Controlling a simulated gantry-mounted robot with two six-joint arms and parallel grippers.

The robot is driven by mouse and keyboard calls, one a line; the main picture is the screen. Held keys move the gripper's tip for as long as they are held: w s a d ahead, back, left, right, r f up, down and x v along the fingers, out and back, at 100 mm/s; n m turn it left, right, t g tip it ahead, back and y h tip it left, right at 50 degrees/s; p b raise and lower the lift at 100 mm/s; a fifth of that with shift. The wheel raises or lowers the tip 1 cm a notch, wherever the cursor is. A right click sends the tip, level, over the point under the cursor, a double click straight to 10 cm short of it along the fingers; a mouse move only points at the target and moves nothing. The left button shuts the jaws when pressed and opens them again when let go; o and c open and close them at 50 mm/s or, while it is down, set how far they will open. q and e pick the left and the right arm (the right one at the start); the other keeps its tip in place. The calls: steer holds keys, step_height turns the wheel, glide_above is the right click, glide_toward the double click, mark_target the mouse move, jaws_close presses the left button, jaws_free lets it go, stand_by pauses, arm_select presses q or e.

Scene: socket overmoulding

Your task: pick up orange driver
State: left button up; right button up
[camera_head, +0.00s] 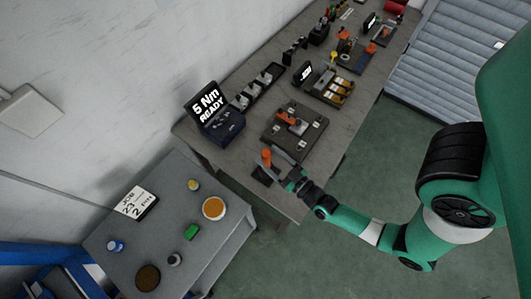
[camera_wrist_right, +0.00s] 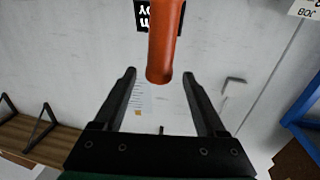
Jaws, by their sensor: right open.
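The orange driver (camera_head: 266,157) stands at the near front end of the long workbench, by a small dark holder (camera_head: 262,176). Its orange handle also shows in the right wrist view (camera_wrist_right: 164,40), coming down from the top edge with its rounded end between the fingertips. My right gripper (camera_head: 274,163) is open at the driver, and its two dark fingers (camera_wrist_right: 159,75) lie on either side of the handle end with gaps visible. I cannot tell how deep the handle sits between them. My left gripper is not in view.
A dark fixture plate (camera_head: 270,137) with an orange part lies just behind the driver. A "5 Nm READY" display box (camera_head: 222,126) stands at the bench's left end. A lower grey table (camera_head: 165,225) holds several small items. More fixtures fill the far bench.

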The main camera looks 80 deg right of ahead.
mark_target(263, 151)
steer(key=shift+b+x, duration=0.3)
steer(key=shift+x, duration=2.5)
steer(key=shift+s, duration=0.1)
jaws_close()
